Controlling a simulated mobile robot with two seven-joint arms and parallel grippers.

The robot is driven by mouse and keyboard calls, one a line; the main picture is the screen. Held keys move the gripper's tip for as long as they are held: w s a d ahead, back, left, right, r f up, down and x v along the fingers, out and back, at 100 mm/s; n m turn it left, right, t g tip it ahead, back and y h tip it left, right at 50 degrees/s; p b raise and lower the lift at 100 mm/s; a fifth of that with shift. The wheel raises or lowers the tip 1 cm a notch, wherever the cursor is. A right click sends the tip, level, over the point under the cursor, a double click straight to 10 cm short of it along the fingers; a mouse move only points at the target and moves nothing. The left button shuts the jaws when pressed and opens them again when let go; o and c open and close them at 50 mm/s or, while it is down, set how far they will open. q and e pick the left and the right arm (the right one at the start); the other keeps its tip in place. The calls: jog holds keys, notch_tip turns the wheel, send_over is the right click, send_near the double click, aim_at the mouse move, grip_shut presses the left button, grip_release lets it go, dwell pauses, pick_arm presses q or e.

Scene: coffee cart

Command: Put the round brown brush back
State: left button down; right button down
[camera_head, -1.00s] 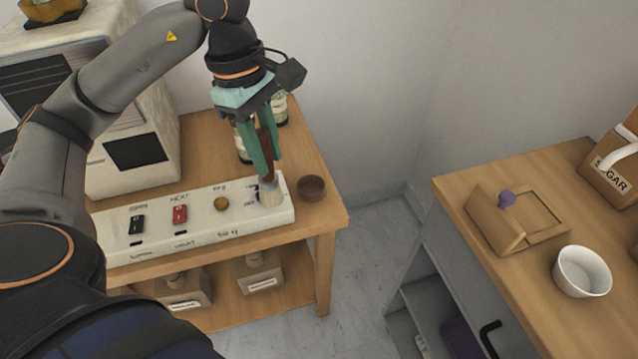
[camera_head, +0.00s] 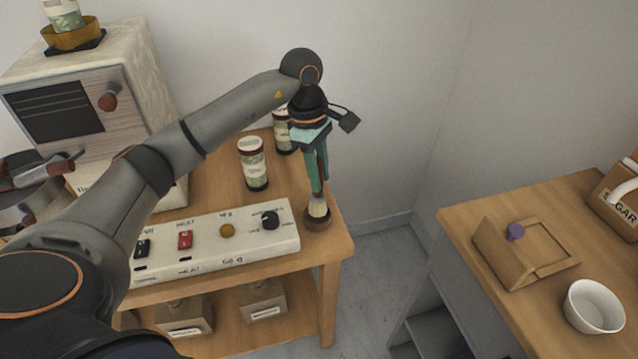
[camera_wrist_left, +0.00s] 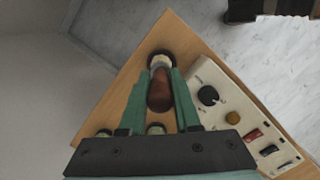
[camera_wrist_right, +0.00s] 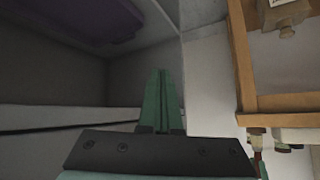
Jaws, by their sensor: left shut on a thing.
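The round brush (camera_head: 318,207) has a brown handle and pale bristles. My left gripper (camera_head: 317,178) is shut on its handle and holds it upright, bristles down. The bristles are at the small round brown holder (camera_head: 317,222) near the right end of the wooden cart top; their lower end is hidden by its rim. In the left wrist view the brown handle (camera_wrist_left: 159,92) lies between the fingers, with the holder beyond it. My right gripper (camera_wrist_right: 161,100) shows only in the right wrist view, its fingers together, with nothing visible between them.
A white control panel (camera_head: 215,238) with switches and a black knob lies left of the holder. Cups (camera_head: 253,164) stand behind it, near the grinder-like white machine (camera_head: 85,90). The right counter holds a wooden box (camera_head: 520,250) and a white bowl (camera_head: 594,306).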

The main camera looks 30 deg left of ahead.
aim_at(321, 195)
pick_arm(q)
jog(key=shift+f, duration=1.4)
jog(key=shift+f, duration=0.15)
jog(key=c, duration=0.6)
grip_release()
